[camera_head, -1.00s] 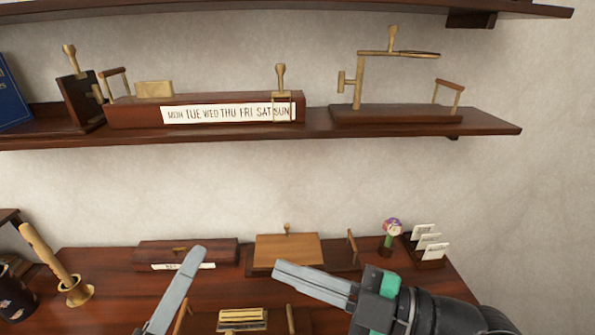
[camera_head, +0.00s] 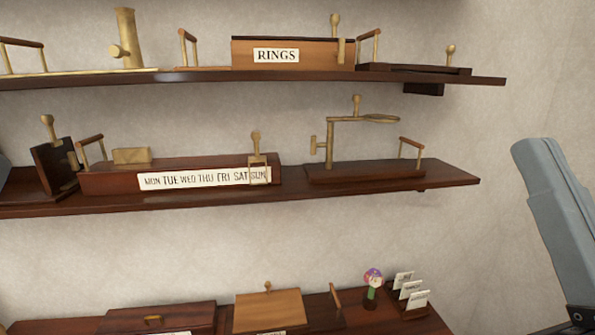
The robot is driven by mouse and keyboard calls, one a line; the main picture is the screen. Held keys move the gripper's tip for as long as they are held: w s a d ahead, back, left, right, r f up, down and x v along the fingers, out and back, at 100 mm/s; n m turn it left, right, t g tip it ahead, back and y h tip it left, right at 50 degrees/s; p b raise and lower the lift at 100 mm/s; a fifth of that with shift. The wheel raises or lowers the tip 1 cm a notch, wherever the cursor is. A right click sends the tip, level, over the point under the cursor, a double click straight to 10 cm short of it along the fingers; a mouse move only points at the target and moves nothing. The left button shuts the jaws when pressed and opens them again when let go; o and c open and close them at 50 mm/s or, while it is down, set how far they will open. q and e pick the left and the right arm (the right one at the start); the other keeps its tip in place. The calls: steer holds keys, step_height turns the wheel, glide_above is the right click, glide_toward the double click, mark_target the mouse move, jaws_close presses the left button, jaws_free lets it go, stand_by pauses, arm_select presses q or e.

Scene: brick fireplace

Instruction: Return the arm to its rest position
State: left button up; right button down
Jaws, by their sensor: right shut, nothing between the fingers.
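My right gripper (camera_head: 532,150) is raised at the right edge of the head view, in front of the bare wall. Its grey fingers point up and slightly left and lie together, shut and empty. They touch nothing. The rest of the right arm is cut off by the picture's edge.
The upper shelf (camera_head: 490,81) holds a RINGS box (camera_head: 276,54). The middle shelf (camera_head: 450,182) holds a weekday box (camera_head: 180,173) and a brass stand (camera_head: 363,169). Below are a wooden box (camera_head: 269,308), a flower ornament (camera_head: 372,284) and a card holder (camera_head: 411,290). Wall space at right is free.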

step_height(320, 180, up, 34)
steer(key=p, duration=3.1)
steer(key=shift+r, duration=0.15)
steer(key=shift+w, duration=0.1)
